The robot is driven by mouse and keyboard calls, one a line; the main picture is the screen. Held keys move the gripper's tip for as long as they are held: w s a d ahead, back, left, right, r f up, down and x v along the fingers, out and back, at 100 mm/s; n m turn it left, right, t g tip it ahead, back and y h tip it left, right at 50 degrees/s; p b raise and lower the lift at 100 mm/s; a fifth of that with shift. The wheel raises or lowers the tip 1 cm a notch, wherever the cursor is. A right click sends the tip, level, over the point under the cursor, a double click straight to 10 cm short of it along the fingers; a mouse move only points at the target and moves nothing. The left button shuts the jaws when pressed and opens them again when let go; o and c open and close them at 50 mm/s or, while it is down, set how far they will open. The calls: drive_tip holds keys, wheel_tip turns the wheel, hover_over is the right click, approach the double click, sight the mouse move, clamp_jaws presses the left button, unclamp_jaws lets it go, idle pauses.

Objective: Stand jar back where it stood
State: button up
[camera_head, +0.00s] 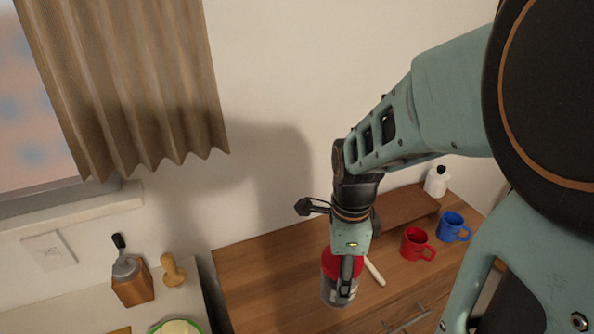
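A glass jar (336,294) with a red lid (342,262) is under my gripper (346,283), low in the middle of the view. My gripper points down, and one dark finger lies across the near side of the lid and jar. The other finger is hidden behind the jar. The gripper looks shut on the jar. The jar appears upright or nearly so, over the wooden cabinet top (270,270). I cannot tell whether its base touches the wood.
A pale stick (375,271) lies right of the jar. A red mug (416,243), a blue mug (452,226), a brown raised board (405,213) and a white pot (436,181) are farther right. The cabinet top left of the jar is clear.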

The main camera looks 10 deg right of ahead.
drive_tip(key=shift+w+f+b, duration=4.1)
drive_tip(key=shift+w+f, duration=1.85)
drive_tip(key=shift+f, duration=0.05)
drive_tip(key=shift+f, duration=0.1)
drive_tip(key=o, duration=1.7)
drive_tip(key=shift+f, duration=0.1)
wheel_tip(320, 180, up, 12)
drive_tip(key=shift+r+p, duration=0.2)
drive_tip(key=shift+p, duration=0.1)
